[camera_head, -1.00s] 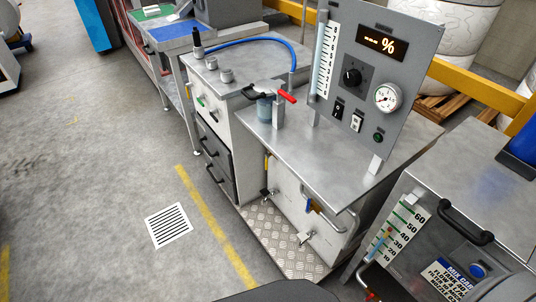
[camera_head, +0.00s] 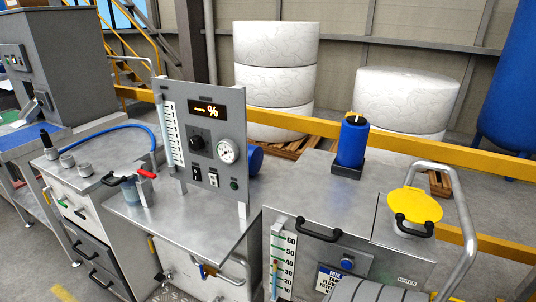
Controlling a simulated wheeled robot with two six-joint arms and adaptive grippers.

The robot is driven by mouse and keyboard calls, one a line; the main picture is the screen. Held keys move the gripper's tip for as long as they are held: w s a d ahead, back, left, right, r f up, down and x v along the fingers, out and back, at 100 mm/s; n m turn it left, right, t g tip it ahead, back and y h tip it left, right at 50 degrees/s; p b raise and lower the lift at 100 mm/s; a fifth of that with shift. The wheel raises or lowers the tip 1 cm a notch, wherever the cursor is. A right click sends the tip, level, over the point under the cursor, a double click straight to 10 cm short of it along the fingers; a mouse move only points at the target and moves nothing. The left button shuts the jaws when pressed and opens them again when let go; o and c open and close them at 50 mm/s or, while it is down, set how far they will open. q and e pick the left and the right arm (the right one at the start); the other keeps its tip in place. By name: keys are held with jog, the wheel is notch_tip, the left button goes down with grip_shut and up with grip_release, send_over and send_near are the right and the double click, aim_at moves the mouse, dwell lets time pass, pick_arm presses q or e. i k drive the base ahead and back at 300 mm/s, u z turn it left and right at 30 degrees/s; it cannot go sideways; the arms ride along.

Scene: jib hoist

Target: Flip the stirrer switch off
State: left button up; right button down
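The grey upright control panel (camera_head: 205,150) stands on a steel bench left of the middle. Two small rocker switches sit low on it: a dark left one (camera_head: 196,174) and a right one with a pale plate (camera_head: 213,178). Their labels are too small to read, so I cannot tell which is the stirrer switch or how either is set. Above them are a black knob (camera_head: 197,142) and a lit percent display (camera_head: 208,110). A round gauge (camera_head: 228,151) and a small green button (camera_head: 234,184) are at the right. Neither gripper is in view.
A bench with a blue hose (camera_head: 135,127) and a red-handled valve (camera_head: 146,173) is at the left. At the right stands a steel mixer cabinet (camera_head: 340,215) with a yellow lid (camera_head: 414,204) and a blue cylinder (camera_head: 352,141). A yellow rail (camera_head: 465,154) runs behind.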

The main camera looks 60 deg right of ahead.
aim_at(213, 176)
jog(key=u, duration=0.35)
jog(key=k, duration=0.8)
jog(key=z, duration=1.05)
jog(key=i, duration=1.05)
jog(key=z, duration=1.1)
